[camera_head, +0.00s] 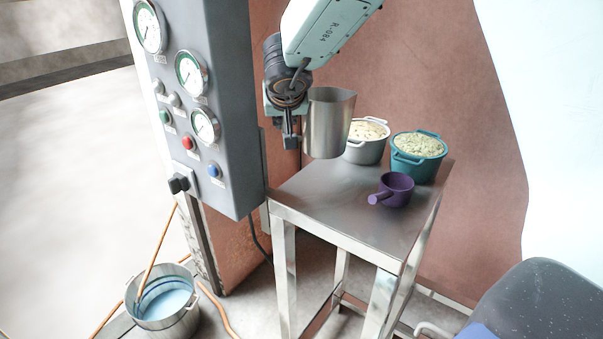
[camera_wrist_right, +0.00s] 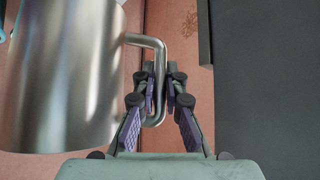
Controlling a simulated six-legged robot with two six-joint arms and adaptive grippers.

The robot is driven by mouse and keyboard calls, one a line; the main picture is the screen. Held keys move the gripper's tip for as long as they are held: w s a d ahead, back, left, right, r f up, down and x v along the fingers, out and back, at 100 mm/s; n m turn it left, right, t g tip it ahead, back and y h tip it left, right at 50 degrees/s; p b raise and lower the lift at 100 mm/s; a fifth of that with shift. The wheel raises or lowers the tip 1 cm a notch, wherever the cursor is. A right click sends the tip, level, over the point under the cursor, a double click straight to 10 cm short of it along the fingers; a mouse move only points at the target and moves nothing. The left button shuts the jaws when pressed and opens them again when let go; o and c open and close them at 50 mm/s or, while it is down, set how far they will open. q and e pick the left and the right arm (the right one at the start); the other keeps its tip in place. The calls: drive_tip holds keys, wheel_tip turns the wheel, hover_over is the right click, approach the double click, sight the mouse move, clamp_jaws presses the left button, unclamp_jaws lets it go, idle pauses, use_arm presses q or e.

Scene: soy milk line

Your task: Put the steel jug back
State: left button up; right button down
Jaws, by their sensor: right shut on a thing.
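The steel jug (camera_head: 329,124) is a shiny, upright metal pitcher over the back left part of the steel table (camera_head: 341,217). I cannot tell whether its base touches the table. My right gripper (camera_head: 291,138) is at the jug's left side in the head view. In the right wrist view the jug (camera_wrist_right: 68,75) fills the left part, and my right gripper (camera_wrist_right: 160,95) is shut on its bent handle (camera_wrist_right: 157,50). My left gripper is not in view.
On the table stand a grey pot (camera_head: 365,148), a teal pot (camera_head: 418,157) with grainy contents, and a purple dipper (camera_head: 396,190). A grey gauge panel (camera_head: 213,100) rises close on the left. A bucket (camera_head: 166,312) of bluish liquid stands below. The table's front is clear.

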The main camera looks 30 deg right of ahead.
drive_tip(key=f+b, duration=0.2)
drive_tip(key=f, duration=0.1)
drive_tip(key=f+b, duration=0.2)
drive_tip(key=f, duration=0.1)
drive_tip(key=f+b, duration=0.2)
drive_tip(key=f, duration=0.1)
drive_tip(key=shift+a+f+b, duration=0.2)
drive_tip(key=shift+a+b, duration=0.1)
drive_tip(key=shift+b, duration=0.05)
drive_tip(key=shift+w+d+f, duration=0.2)
drive_tip(key=shift+w+d, duration=0.05)
drive_tip(key=shift+s+r, duration=0.15)
drive_tip(key=shift+s, duration=0.15)
drive_tip(key=shift+s+a, duration=0.1)
drive_tip(key=shift+a, duration=0.05)
drive_tip(key=c, duration=1.5)
unclamp_jaws()
drive_tip(key=shift+w+f, duration=0.35)
drive_tip(key=shift+o, duration=0.4)
drive_tip(key=shift+s+r, duration=0.15)
drive_tip(key=shift+s, duration=0.15)
drive_tip(key=shift+w+r, duration=0.1)
drive_tip(key=shift+r, duration=0.2)
drive_tip(key=p+v, duration=0.4)
drive_tip(key=v, duration=0.7)
drive_tip(key=shift+r+p, duration=0.25)
drive_tip(key=shift+p, duration=0.1)
